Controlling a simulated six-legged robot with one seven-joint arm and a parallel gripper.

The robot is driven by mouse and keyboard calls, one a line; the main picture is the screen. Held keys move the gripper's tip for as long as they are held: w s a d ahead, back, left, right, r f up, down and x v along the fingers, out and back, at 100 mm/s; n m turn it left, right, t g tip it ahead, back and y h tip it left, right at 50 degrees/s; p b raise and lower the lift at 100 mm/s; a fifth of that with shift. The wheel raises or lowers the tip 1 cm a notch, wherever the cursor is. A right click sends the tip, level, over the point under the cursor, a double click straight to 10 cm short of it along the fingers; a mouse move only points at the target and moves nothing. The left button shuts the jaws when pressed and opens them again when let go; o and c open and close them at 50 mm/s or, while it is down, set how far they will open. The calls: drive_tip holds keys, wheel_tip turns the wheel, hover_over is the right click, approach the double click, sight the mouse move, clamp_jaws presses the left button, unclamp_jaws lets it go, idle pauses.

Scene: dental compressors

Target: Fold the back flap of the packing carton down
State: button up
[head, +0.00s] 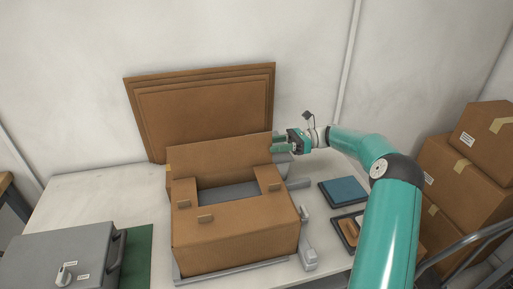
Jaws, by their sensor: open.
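The packing carton (235,248) stands on the table, brown, with a dark opening (228,192) in its top. Its back flap (222,153) stands up along the rear edge. The left flap (182,189), right flap (268,176) and front flap (240,214) lie folded inward, each with a small tab. My gripper (276,145) is at the right end of the back flap, open, its fingers pointing left. The fingertips are at the flap's right edge; I cannot tell whether they touch it or are just behind it.
Flat cardboard sheets (205,100) lean on the wall behind the carton. A grey case (60,258) is at the front left on a green mat (138,258). A blue tray (344,191) and a dark tray (346,228) lie right. Stacked boxes (465,175) stand far right.

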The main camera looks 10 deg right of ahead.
sight(257, 147)
drive_tip(key=a, duration=0.6)
drive_tip(key=shift+a, duration=0.2)
drive_tip(key=shift+w, duration=0.1)
clamp_jaws()
